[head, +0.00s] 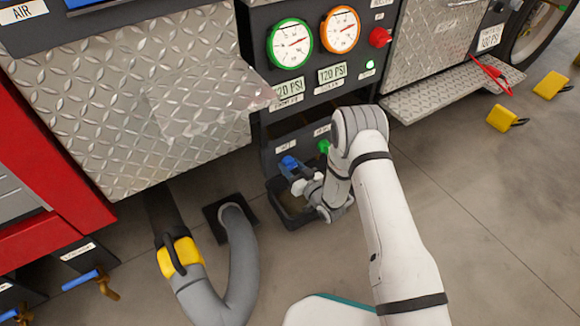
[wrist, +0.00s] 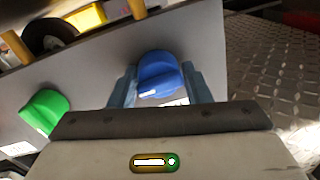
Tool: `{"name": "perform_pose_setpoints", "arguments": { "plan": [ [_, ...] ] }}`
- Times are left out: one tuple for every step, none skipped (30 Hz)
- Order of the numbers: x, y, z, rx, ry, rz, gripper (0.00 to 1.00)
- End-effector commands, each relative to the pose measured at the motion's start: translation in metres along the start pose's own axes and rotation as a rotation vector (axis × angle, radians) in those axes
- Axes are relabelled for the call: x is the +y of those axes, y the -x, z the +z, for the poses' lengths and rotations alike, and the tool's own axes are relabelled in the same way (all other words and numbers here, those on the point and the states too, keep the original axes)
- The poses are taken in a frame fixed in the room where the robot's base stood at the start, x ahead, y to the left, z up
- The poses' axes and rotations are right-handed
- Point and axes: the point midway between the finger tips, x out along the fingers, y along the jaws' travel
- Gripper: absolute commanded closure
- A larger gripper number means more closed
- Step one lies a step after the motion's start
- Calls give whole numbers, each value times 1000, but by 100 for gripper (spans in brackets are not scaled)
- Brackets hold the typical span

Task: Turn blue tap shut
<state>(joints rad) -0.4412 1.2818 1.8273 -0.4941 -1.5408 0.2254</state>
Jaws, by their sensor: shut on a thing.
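The blue tap (wrist: 158,73) is a round knob with a raised grip bar on the grey panel; it also shows in the head view (head: 288,162), low on the truck's panel. My gripper (wrist: 162,85) is at the blue tap, with one finger on each side of it. The fingers are shut on the tap. In the head view my gripper (head: 300,178) reaches the tap from the right, partly hidden by my arm. The tap's lower part is hidden behind my gripper body in the wrist view.
A green tap (wrist: 44,110) sits beside the blue one, also in the head view (head: 323,146). A dark tray (head: 275,203) stands on the floor below. A grey hose (head: 240,260) lies left. Two gauges (head: 290,43) are above. Yellow chocks (head: 503,118) lie at right.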

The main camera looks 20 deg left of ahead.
Motion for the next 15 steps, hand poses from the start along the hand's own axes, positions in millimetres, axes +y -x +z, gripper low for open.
{"name": "perform_pose_setpoints", "arguments": {
  "plan": [
    [4,2,0,0,17,11,79],
    [5,2,0,-1,31,12,79],
    [5,3,0,-3,53,13,79],
    [5,3,0,-4,70,14,79],
    [6,3,0,-6,90,15,79],
    [6,3,0,-8,119,16,79],
    [6,3,0,-10,141,17,79],
    [6,3,0,-12,166,18,79],
    [6,3,0,-14,200,19,79],
    [7,4,0,-16,227,20,79],
    [7,4,0,-18,255,21,79],
    [7,4,0,-20,293,22,79],
    [7,3,0,-22,322,23,79],
    [7,3,0,-23,351,23,79],
    [7,3,0,-26,388,24,79]
  ]
}}
